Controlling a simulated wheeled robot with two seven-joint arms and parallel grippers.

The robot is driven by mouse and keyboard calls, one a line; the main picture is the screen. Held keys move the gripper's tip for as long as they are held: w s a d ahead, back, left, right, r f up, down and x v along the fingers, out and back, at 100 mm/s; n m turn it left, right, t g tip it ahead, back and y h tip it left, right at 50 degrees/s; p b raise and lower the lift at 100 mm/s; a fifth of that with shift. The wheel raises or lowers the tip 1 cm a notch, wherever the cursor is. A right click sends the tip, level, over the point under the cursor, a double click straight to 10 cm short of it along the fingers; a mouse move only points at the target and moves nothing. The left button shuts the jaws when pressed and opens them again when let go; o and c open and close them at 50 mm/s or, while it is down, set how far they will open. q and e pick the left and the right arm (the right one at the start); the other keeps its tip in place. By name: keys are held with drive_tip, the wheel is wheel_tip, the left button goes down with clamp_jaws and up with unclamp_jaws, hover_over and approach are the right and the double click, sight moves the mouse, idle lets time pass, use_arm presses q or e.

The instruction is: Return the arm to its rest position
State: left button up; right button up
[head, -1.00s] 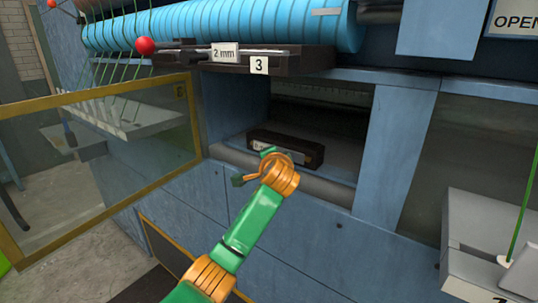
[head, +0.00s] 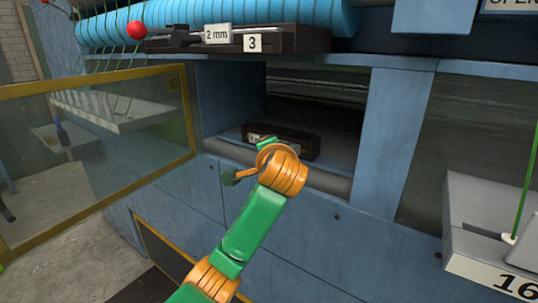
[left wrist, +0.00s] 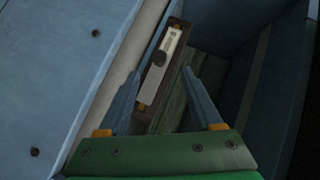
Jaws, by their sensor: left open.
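My left arm, green with orange bands, reaches up from the bottom of the head view to the mouth of a recess in the blue machine. Its gripper (head: 246,160) is partly hidden by its own wrist. In the left wrist view the gripper (left wrist: 167,72) has its two fingers spread apart, with nothing held. A dark block (head: 300,140) with a pale label lies inside the recess, just beyond the gripper. In the left wrist view the block (left wrist: 176,42) shows beyond and between the fingers. My right gripper is not in view.
A gold-framed clear door (head: 100,150) stands open at left. Above the recess (head: 350,115) are a dark ledge (head: 290,40) marked 3 and a blue roller (head: 220,20). A pale tray (head: 480,215) juts out at right. The blue front panel (head: 310,230) is flat.

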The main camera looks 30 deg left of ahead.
use_arm(q)
drive_tip(key=shift+w+a, duration=0.1)
drive_tip(key=shift+a, duration=0.05)
drive_tip(key=s+d+f+g+h, duration=0.1)
drive_tip(key=s+d+f+h, duration=0.15)
drive_tip(key=f, duration=0.65)
drive_tip(key=s+d+f+g+h, duration=0.1)
drive_tip(key=s+d+f, duration=0.15)
drive_tip(key=f, duration=0.55)
drive_tip(key=s+d+f+g+h, duration=0.1)
drive_tip(key=s+d+f+h, duration=0.15)
drive_tip(key=f, duration=0.65)
drive_tip(key=s+d+f+n+g+h, duration=0.1)
drive_tip(key=s+d+f+n+g, duration=0.15)
drive_tip(key=s+f, duration=0.7)
drive_tip(key=s+d+f+n+g+h, duration=0.2)
drive_tip(key=s+f+g, duration=0.15)
drive_tip(key=s, duration=1.05)
drive_tip(key=s+f+g, duration=0.1)
drive_tip(key=s+f, duration=0.2)
drive_tip(key=f, duration=1.5)
drive_tip(key=s+a+f+g, duration=0.1)
drive_tip(key=s+a+f, duration=0.1)
drive_tip(key=s+f, duration=0.6)
drive_tip(key=s, duration=0.3)
drive_tip(key=shift+a+y, duration=0.25)
drive_tip(key=shift+y, duration=0.05)
